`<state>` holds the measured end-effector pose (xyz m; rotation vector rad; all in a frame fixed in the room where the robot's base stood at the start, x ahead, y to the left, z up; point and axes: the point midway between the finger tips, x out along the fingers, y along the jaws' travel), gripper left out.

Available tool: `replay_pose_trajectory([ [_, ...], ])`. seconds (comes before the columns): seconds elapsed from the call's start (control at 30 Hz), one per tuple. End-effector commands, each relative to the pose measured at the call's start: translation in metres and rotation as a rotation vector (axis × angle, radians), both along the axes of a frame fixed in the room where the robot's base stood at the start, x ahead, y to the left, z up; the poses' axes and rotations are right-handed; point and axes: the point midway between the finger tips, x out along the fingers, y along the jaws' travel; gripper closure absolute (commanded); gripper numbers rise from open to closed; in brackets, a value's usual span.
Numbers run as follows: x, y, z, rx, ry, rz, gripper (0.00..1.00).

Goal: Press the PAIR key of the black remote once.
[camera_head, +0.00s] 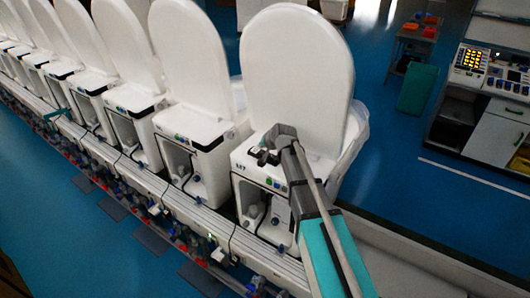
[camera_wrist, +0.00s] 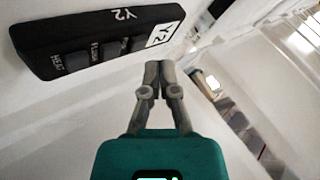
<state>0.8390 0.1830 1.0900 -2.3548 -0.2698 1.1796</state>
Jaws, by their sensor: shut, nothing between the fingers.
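The black remote (camera_wrist: 95,42) lies on a white surface at the upper left of the wrist view. The key lettering is upside down and too small to tell surely which is PAIR. In the head view my gripper (camera_head: 263,158) is over the top of the nearest toilet unit (camera_head: 245,170); the remote is hard to make out there.
The raised white lid (camera_head: 297,75) stands right behind my gripper. More toilet units with raised lids (camera_head: 192,55) line up to the left on a rail. A bench with a lit yellow keypad (camera_head: 470,58) stands at the far right. Blue floor (camera_head: 385,130) lies open between.

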Motion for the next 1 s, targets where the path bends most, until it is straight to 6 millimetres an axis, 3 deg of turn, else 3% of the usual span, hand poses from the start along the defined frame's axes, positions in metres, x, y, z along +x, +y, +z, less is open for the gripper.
replay_pose_trajectory([
  [0.6,0.000,0.000,0.045,0.000,0.000,0.000,1.00],
  [1.0,0.000,0.000,0.046,0.000,0.000,0.000,1.00],
])
